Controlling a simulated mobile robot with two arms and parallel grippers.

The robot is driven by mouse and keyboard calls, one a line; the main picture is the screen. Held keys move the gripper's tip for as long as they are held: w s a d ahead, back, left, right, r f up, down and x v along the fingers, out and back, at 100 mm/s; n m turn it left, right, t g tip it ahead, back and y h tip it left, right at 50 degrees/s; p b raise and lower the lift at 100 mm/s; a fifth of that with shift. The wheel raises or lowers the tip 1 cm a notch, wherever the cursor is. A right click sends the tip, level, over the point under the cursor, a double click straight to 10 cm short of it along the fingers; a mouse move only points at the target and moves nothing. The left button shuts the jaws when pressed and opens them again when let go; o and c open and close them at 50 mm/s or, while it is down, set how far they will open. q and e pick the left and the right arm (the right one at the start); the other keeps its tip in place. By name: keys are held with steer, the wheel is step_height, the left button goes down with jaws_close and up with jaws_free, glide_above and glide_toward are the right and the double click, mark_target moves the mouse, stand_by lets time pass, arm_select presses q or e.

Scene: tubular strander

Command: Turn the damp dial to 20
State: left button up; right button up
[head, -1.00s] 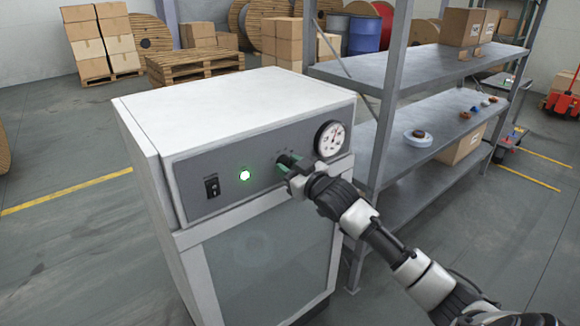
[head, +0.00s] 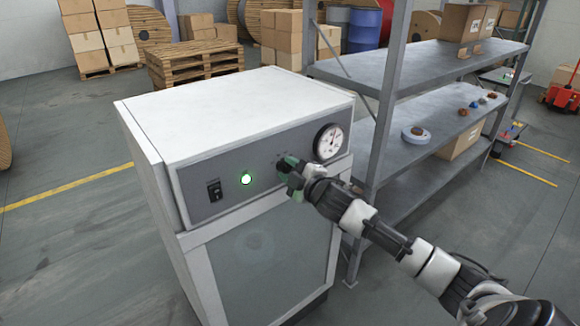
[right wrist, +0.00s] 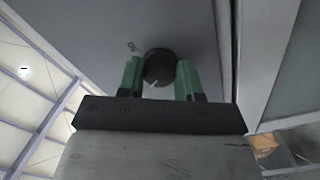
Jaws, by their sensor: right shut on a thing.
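The dial (right wrist: 160,66) is a round black knob with a white pointer line, on the grey front panel of a white cabinet (head: 235,105). In the right wrist view it sits between the two green fingers of my right gripper (right wrist: 160,78), which is shut on it. The pointer line slants toward the lower left in that view. In the head view my right gripper (head: 286,168) covers the dial. My left gripper is not in view.
The panel also has a black switch (head: 214,190), a lit green lamp (head: 246,179) and a round white gauge (head: 328,141) close above my right gripper. A grey metal shelf (head: 400,170) stands right of the cabinet, near my arm. Open floor lies to the left.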

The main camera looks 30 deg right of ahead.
steer(key=n+p, duration=0.1)
steer(key=n, duration=0.4)
steer(key=shift+n, duration=0.3)
stand_by(0.4)
steer(key=o, duration=0.9)
steer(key=shift+s+d+b, duration=0.2)
steer(key=shift+s+b, duration=0.3)
steer(key=shift+s, duration=2.2)
steer(key=shift+s+d+b, duration=0.2)
steer(key=shift+s+b, duration=0.3)
steer(key=shift+s, duration=2.2)
